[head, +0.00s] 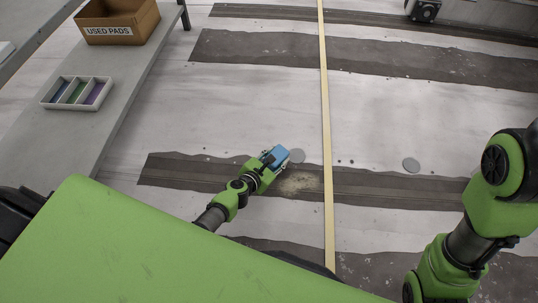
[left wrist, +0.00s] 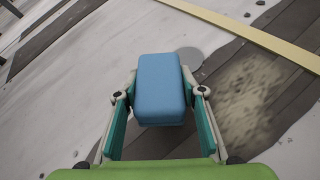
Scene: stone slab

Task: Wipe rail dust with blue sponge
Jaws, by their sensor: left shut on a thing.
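My left gripper (head: 272,159) is shut on the blue sponge (head: 280,153), over the near dark rail strip in the head view. The sponge also shows in the left wrist view (left wrist: 161,88), between the two fingers. A pale, speckled dust patch (head: 299,182) lies on the dark rail (head: 390,185), just right of and below the sponge. The dust patch shows right of the sponge in the left wrist view (left wrist: 252,102). Whether the sponge touches the surface I cannot tell. My right arm is at the right edge; its gripper is out of view.
A yellow strip (head: 326,120) runs across the slab just right of the dust. At left, a grey bench (head: 75,135) holds a "USED PADS" box (head: 118,33) and a divided tray (head: 56,106). Pale slab beyond the rail is mostly clear.

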